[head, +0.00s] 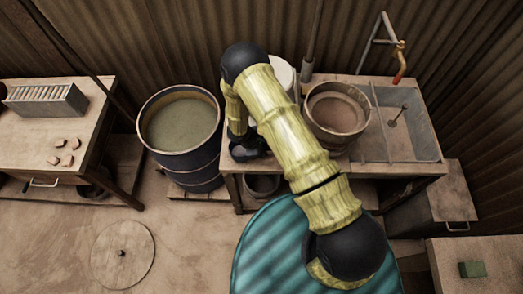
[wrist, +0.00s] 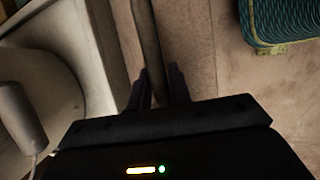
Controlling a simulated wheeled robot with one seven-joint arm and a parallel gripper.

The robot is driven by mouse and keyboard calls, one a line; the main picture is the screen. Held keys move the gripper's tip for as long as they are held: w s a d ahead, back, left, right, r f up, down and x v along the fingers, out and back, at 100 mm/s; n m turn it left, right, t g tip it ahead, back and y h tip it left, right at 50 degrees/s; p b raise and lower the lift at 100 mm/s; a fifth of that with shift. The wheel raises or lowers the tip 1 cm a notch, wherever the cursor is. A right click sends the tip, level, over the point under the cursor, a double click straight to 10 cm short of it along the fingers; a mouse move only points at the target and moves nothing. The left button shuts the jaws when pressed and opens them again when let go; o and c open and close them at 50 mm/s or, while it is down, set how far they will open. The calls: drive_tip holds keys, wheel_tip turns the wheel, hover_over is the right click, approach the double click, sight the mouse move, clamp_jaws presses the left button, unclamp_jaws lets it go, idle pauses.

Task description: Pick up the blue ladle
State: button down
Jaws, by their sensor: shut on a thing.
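My gripper (wrist: 158,92) is shut on a long, thin grey-brown rod (wrist: 147,35), which runs up between its two dark fingers in the wrist view. I take the rod for the blue ladle's handle; no blue part of it shows. The ladle's bowl end is hidden. In the head view my gripper (head: 249,148) is a dark shape over the left end of the sink bench (head: 234,163), beside the blue drum. My arm hides much of it there, and the held ladle cannot be made out.
The blue drum (head: 181,180) of murky liquid stands left of the bench. A brown tub (head: 335,143), a pale bucket (head: 284,72) and a metal sink (head: 415,140) are on the bench. A wooden table (head: 50,148) stands far left. Open floor lies front left, with a round lid (head: 122,262).

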wheel_tip(320, 180, up, 8)
drive_tip(key=shift+r+b, duration=0.25)
drive_tip(key=shift+b, duration=0.65)
idle(0.6)
